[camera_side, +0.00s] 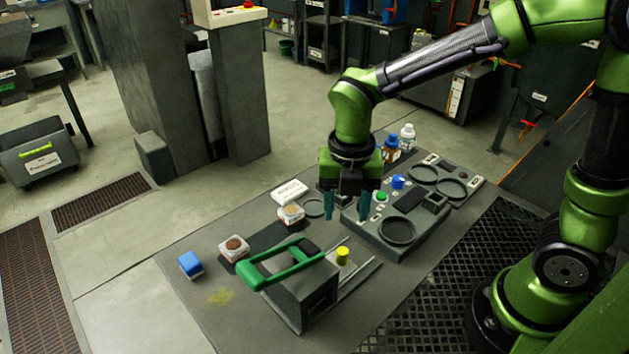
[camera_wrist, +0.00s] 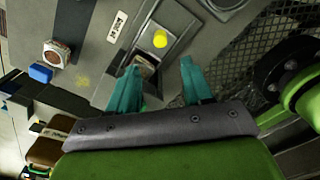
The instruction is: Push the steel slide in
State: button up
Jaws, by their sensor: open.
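The steel slide (camera_side: 358,273) sticks out from the right side of a dark grey box (camera_side: 305,295) with a green handle (camera_side: 285,264). A yellow knob (camera_side: 342,256) stands up at the slide. In the wrist view the yellow knob (camera_wrist: 160,39) shows on the slide (camera_wrist: 178,27), ahead of the fingertips. My gripper (camera_side: 347,206) is open with nothing between its teal fingers, above and behind the slide in the side view. Its fingers also show in the wrist view (camera_wrist: 159,78). They hide part of the box there.
A grey control panel (camera_side: 385,238) with round rings stands close behind and right of the slide. A blue-topped block (camera_side: 190,264), a white box with a brown round top (camera_side: 234,248), another small box (camera_side: 291,214) and bottles (camera_side: 407,137) stand on the table. The front left table is clear.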

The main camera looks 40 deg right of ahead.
notch_tip(320, 180, up, 5)
jog(key=shift+r, duration=0.1)
dwell(0.3)
